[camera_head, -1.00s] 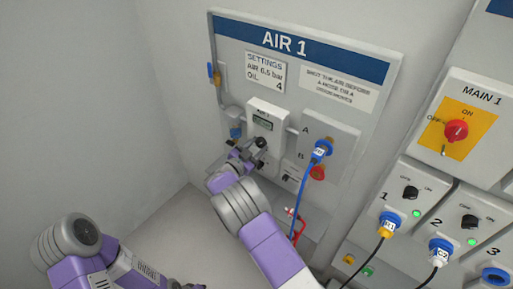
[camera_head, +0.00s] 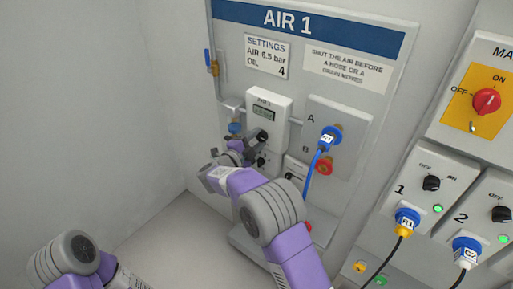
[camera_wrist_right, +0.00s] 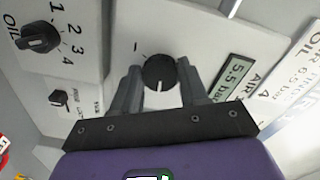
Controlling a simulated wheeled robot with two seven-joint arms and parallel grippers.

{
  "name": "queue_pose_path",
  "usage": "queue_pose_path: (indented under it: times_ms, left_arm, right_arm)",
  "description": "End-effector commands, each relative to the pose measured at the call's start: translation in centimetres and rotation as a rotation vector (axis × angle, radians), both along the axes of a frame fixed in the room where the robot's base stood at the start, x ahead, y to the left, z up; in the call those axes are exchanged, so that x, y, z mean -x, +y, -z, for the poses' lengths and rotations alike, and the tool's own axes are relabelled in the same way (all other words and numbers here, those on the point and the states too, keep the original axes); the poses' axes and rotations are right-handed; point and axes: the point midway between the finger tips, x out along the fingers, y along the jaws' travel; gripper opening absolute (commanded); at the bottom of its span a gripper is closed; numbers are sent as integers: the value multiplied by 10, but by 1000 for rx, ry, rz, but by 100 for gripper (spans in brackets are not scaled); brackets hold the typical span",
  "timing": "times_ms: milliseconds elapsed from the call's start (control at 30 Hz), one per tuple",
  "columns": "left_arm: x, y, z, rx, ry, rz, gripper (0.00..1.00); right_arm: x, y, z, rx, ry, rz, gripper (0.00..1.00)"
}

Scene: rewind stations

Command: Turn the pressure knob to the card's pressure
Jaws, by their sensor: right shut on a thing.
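The pressure knob (camera_wrist_right: 159,72) is a round black knob with a white mark on a pale unit (camera_head: 281,107). The display (camera_wrist_right: 231,77) beside it reads 5.5 bar in the right wrist view. The settings card (camera_head: 267,56) reads AIR 6.5 bar and OIL 4; part of it shows in the right wrist view (camera_wrist_right: 285,100). My right gripper (camera_wrist_right: 161,88) is shut on the pressure knob, one finger on each side. In the head view the gripper (camera_head: 250,147) is at the unit's lower part and partly hides it. My left gripper is out of view.
A blue hose (camera_head: 313,170) hangs right of my right arm. A red knob (camera_head: 487,101) and plugged sockets are further right.

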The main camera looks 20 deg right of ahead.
Motion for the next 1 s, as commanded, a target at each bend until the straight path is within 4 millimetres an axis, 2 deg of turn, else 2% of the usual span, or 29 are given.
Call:
queue_pose_path:
  times_ms: [33, 300, 933, 967, 1000]
  left_arm:
    - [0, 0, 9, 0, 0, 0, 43]
    - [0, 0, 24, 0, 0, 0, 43]
    - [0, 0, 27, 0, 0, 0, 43]
    - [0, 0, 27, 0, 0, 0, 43]
    - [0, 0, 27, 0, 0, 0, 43]
  right_arm:
    - [0, 0, 4, -21, -25, 0, 13]
    - [0, 0, 1, -94, -119, 0, 13]
    - [0, 0, -1, -119, -152, 0, 13]
    - [0, 0, -1, -119, -152, 0, 48]
    - [0, 0, -1, -119, -151, 0, 54]
